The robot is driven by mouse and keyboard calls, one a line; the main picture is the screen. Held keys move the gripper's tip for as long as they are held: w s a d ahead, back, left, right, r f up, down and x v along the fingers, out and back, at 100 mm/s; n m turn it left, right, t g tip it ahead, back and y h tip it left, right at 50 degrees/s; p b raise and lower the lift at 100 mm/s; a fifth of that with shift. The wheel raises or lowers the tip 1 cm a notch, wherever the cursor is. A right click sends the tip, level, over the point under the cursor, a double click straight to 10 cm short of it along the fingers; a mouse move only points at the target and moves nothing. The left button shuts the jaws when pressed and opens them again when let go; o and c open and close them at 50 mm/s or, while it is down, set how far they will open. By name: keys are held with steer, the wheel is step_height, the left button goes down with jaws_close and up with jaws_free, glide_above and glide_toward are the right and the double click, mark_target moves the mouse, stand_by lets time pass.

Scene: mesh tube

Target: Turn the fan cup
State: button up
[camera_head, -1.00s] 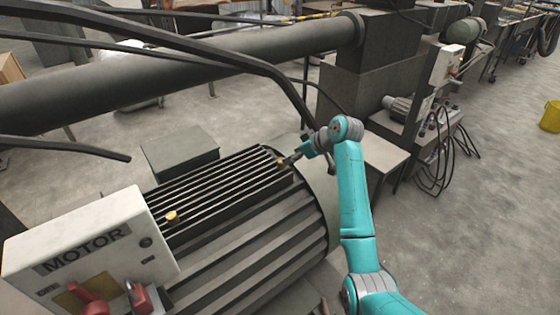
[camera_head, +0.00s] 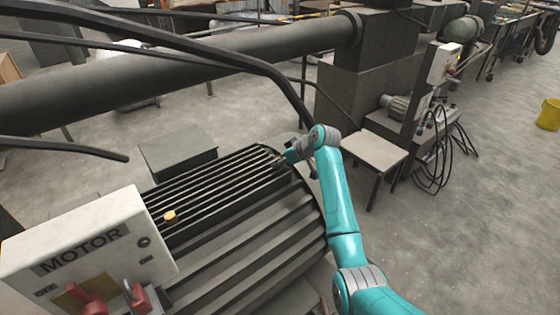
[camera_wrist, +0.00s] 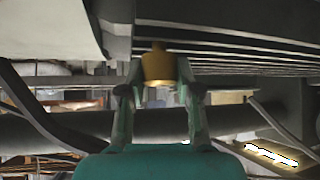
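Two small brass cups belong to the large ribbed motor (camera_head: 255,225). One brass cup (camera_head: 169,216) stands beside the motor's switch box. The other, at the far end of the fins, is hidden behind my gripper (camera_head: 279,161) in the head view. In the wrist view this far cup (camera_wrist: 158,68) is between the two fingertips of my gripper (camera_wrist: 159,62), with a finger close against each side. I cannot tell whether the fingers press on it.
The white box (camera_head: 95,245) marked MOTOR carries red handles at the near left. A thick dark pipe (camera_head: 180,80) and bent black bars run above and behind the motor. A small table (camera_head: 375,150) stands right of my arm. Open floor lies further right.

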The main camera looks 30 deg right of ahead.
jaws_close()
steer(key=m+h, duration=0.2)
steer(key=shift+a+m+t, duration=0.15)
steer(key=shift+m+t, duration=0.15)
steer(key=shift+m, duration=0.1)
steer(key=m+h, duration=0.3)
steer(key=m, duration=0.1)
steer(key=shift+h, duration=0.3)
steer(key=m+g+h, duration=0.1)
steer(key=m+h, duration=0.1)
steer(key=m, duration=0.1)
steer(key=m+g+h, duration=0.2)
steer(key=m, duration=0.2)
steer(key=shift+w, duration=0.1)
steer(key=m+g+h, duration=0.1)
steer(key=m+g, duration=0.1)
steer(key=m, duration=0.1)
steer(key=shift+r+m+h, duration=0.1)
steer(key=shift+m+h, duration=0.2)
steer(key=shift+h, duration=0.1)
steer(key=m+g, duration=0.3)
steer(key=shift+h, duration=0.4)
steer(key=m+g, duration=0.3)
steer(key=m, duration=0.1)
steer(key=shift+m, duration=0.3)
